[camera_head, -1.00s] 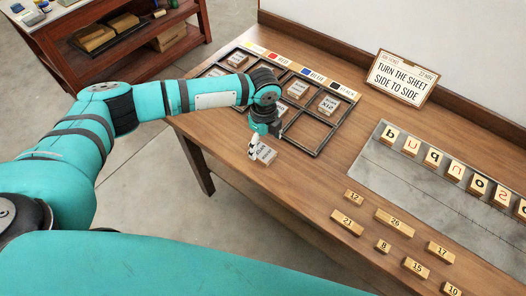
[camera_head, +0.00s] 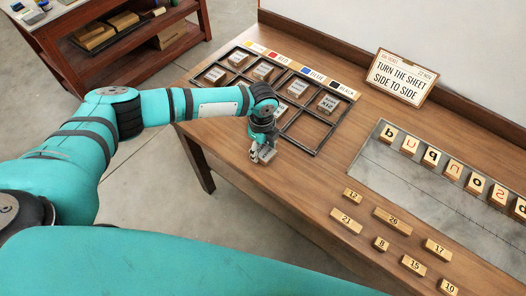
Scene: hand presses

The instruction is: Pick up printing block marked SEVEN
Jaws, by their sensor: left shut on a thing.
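My left gripper (camera_head: 260,154) is at the table's near edge, in front of the dark divided rack (camera_head: 285,128). It is shut on a small grey block (camera_head: 267,155), which the fingers partly cover. I cannot read a marking on this block, nor tell whether it touches the table. Several blocks with pale labelled tops sit in the rack, among them one at the right (camera_head: 328,103) and one at the left (camera_head: 215,75). I cannot make out SEVEN on any of them. My right gripper is not in view.
Wooden number blocks such as 26 (camera_head: 393,221) and 21 (camera_head: 346,221) lie on the table (camera_head: 305,185) at the front right. A grey plate (camera_head: 400,178) carries letter blocks. A sign (camera_head: 401,77) stands behind. The rack's near compartments are empty.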

